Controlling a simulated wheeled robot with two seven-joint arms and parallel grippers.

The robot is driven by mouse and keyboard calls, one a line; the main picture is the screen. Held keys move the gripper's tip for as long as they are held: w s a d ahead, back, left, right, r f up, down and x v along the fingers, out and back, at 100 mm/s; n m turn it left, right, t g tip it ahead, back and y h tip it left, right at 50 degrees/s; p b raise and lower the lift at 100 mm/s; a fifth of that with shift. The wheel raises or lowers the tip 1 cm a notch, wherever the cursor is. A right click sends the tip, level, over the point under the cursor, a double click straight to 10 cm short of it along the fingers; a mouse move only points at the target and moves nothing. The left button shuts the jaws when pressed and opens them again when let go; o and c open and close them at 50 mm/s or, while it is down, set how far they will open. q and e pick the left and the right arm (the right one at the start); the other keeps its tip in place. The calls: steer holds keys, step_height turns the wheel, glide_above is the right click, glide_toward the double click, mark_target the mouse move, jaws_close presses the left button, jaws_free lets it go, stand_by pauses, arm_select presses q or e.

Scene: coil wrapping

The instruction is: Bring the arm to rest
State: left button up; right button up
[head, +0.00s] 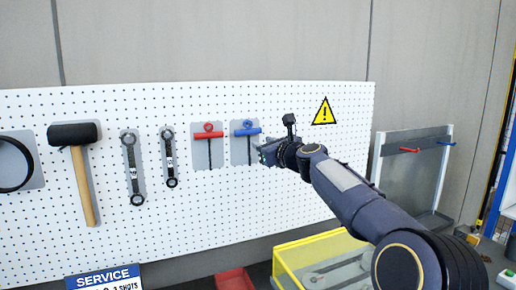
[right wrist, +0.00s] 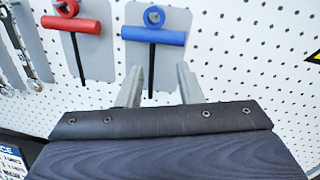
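My right arm reaches in from the lower right of the head view. Its gripper (head: 260,151) is up near the pegboard, just right of the blue T-handle tool (head: 246,129). In the right wrist view the two fingers of this gripper (right wrist: 158,77) are spread apart with nothing held between them. The blue T-handle tool (right wrist: 153,36) hangs on its grey backing ahead of the fingers, with its dark shaft appearing between the fingertips. I cannot tell the exact gap to it. My left gripper is not in view.
The white pegboard (head: 300,195) also holds a red T-handle tool (head: 207,133), two wrenches and a mallet (head: 80,160). A yellow-edged bin (head: 300,255) and a red tray (head: 235,280) sit below. A grey rack (head: 412,170) stands at the right.

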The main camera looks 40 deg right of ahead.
steer(key=shift+s+a, duration=0.15)
steer(key=shift+s, duration=0.75)
steer(key=s+a+f+n+g+y, duration=0.25)
steer(key=s+a+f+n, duration=0.3)
steer(key=a+n, duration=0.35)
steer(key=s+a+f+n+g+y, duration=0.2)
steer(key=s+a+f+n+y, duration=0.25)
steer(key=a+f+n, duration=0.5)
steer(key=s+a+f+n+g, duration=0.3)
steer(key=s+a+f+n, duration=0.3)
steer(key=s+f+n, duration=0.2)
steer(key=s+a+f+n+g+b, duration=0.1)
steer(key=s+a+f+n+g, duration=0.3)
steer(key=s+f, duration=0.6)
steer(key=s+a+n, duration=0.2)
steer(key=n, duration=0.1)
steer(key=shift+s+a+f+n, duration=0.25)
steer(key=shift+a+f+n, duration=0.05)
steer(key=shift+f+n, duration=0.1)
